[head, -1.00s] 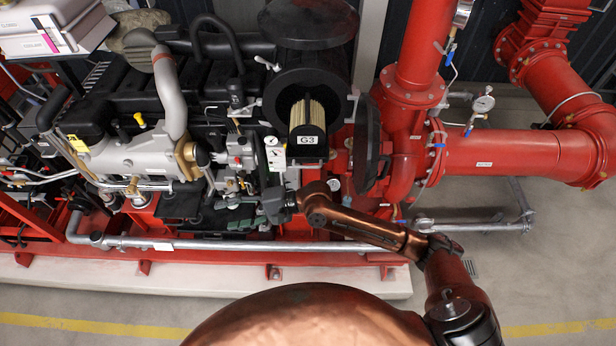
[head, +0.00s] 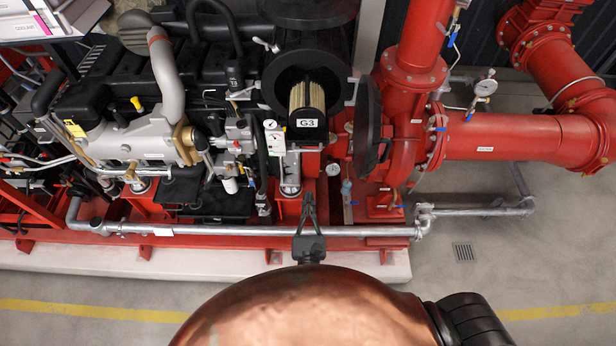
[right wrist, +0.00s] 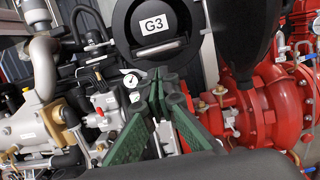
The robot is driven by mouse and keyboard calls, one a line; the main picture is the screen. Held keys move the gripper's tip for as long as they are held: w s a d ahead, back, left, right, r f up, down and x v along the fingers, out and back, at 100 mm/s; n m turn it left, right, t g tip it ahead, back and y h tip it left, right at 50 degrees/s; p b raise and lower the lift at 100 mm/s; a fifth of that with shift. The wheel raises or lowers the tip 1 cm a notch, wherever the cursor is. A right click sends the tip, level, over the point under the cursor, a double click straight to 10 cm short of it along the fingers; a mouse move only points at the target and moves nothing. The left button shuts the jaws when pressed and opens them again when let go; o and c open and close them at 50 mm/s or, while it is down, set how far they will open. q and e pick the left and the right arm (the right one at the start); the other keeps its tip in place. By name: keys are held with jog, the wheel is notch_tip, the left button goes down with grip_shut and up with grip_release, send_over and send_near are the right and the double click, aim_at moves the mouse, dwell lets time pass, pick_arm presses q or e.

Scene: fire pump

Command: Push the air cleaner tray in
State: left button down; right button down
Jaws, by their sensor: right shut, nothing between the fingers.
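The air cleaner tray (head: 307,108) carries a pale, ribbed filter and a white G3 label, and sticks out of the round black housing (head: 274,82). In the right wrist view its black front (right wrist: 158,42) faces me at the top, with a handle bar below the label. My right gripper (head: 308,197) is shut and empty, below the tray in the head view and apart from it. In the right wrist view its green fingers (right wrist: 160,88) point up toward the tray. My left gripper is not in view.
The housing's round black cover (head: 367,125) stands open to the right of the tray. A gauge with a white tag (head: 272,133) is at the left below the tray. A grey pipe (head: 230,230) runs along the red base. Red pump pipes (head: 520,138) fill the right.

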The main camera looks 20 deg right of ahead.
aim_at(308, 151)
jog(key=p+x, duration=0.5)
jog(key=x, duration=0.7)
jog(key=shift+w+r, duration=0.2)
jog(key=shift+w, duration=0.2)
jog(key=shift+w+p, duration=0.25)
jog(key=shift+p, duration=0.05)
